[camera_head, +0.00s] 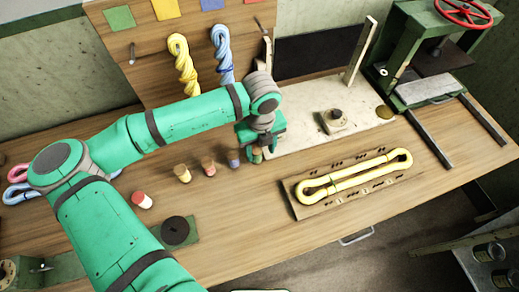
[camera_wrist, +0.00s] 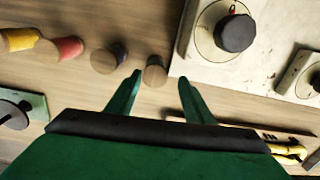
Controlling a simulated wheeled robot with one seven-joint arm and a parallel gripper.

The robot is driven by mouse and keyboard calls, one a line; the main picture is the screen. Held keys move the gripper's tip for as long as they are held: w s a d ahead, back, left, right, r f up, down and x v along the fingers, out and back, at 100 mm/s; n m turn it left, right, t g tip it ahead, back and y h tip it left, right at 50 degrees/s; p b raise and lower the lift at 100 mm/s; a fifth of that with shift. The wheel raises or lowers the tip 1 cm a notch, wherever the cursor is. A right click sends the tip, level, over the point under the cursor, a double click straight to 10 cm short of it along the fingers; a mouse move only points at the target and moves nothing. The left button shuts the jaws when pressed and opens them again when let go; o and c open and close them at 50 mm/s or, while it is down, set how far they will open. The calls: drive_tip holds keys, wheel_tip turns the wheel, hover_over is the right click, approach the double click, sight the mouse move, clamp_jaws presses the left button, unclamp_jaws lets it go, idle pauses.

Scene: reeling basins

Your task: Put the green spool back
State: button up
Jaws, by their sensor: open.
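The green spool (camera_head: 257,155) stands at the right end of a row of small spools on the wooden table, mostly hidden by my gripper in the head view. In the wrist view its brown round top (camera_wrist: 154,73) shows between and just beyond my fingertips. My gripper (camera_wrist: 159,79) is open, pointing down, with one finger on each side of that spool and nothing clamped. In the head view my gripper (camera_head: 260,146) is right above the spool. The blue spool (camera_head: 233,158) stands close on its left, also visible in the wrist view (camera_wrist: 108,60).
A red spool (camera_head: 208,166), a yellow spool (camera_head: 183,174) and a red-and-white spool (camera_head: 142,200) continue leftward. A black disc (camera_head: 175,230) sits on a green mat. A pale board (camera_head: 300,135) lies right of my gripper. A pegged board (camera_head: 312,208) holds a yellow skein.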

sight(260, 152)
wheel_tip(260, 152, up, 13)
drive_tip(key=shift+s+f, duration=0.2)
drive_tip(key=shift+a, duration=0.1)
idle(0.6)
